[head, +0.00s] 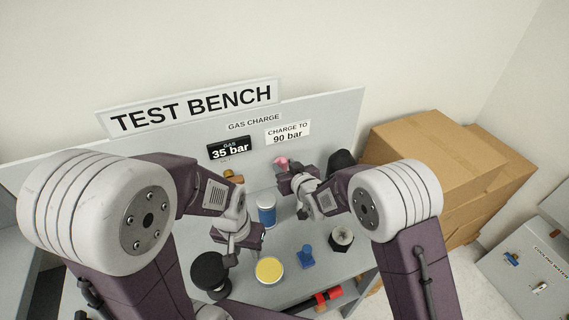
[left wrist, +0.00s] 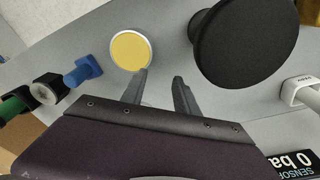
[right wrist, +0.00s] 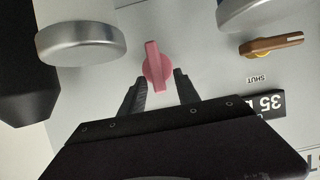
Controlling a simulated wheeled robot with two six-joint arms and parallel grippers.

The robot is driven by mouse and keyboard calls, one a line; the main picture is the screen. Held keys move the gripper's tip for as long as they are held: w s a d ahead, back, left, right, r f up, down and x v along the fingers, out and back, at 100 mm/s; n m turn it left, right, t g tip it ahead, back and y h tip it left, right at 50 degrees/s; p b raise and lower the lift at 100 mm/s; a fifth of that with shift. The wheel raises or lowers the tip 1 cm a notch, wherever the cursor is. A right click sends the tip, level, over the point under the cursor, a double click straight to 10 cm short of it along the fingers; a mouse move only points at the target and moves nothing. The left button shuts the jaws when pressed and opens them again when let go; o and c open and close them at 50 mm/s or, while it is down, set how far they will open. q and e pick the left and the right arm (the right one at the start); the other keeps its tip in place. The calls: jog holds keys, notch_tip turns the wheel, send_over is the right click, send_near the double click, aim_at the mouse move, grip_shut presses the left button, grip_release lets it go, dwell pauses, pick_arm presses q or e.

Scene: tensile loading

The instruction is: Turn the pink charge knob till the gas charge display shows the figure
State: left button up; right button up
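The pink charge knob (head: 281,161) is on the bench's back panel, and in the right wrist view the pink knob (right wrist: 155,66) shows its raised grip bar. My right gripper (right wrist: 158,78) is open, its fingertips on either side of the knob's lower part; I cannot tell whether they touch it. In the head view my right gripper (head: 284,171) partly covers the knob. The gas charge display (head: 230,149) reads 35 bar. The card (head: 288,133) says charge to 90 bar. My left gripper (left wrist: 163,76) is open and empty above the bench near a yellow-topped disc (left wrist: 131,51).
A brown lever (right wrist: 272,45) marked shut is beside the knob. Cardboard boxes (head: 425,150) stand at the right.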

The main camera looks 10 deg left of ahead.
jog(key=shift+w+a+f, duration=0.1)
jog(key=shift+w, duration=0.15)
pick_arm(q)
jog(key=shift+d+r, duration=0.1)
jog(key=shift+d, duration=0.1)
pick_arm(e)
grip_shut()
pick_arm(q)
jog(key=shift+f, duration=0.2)
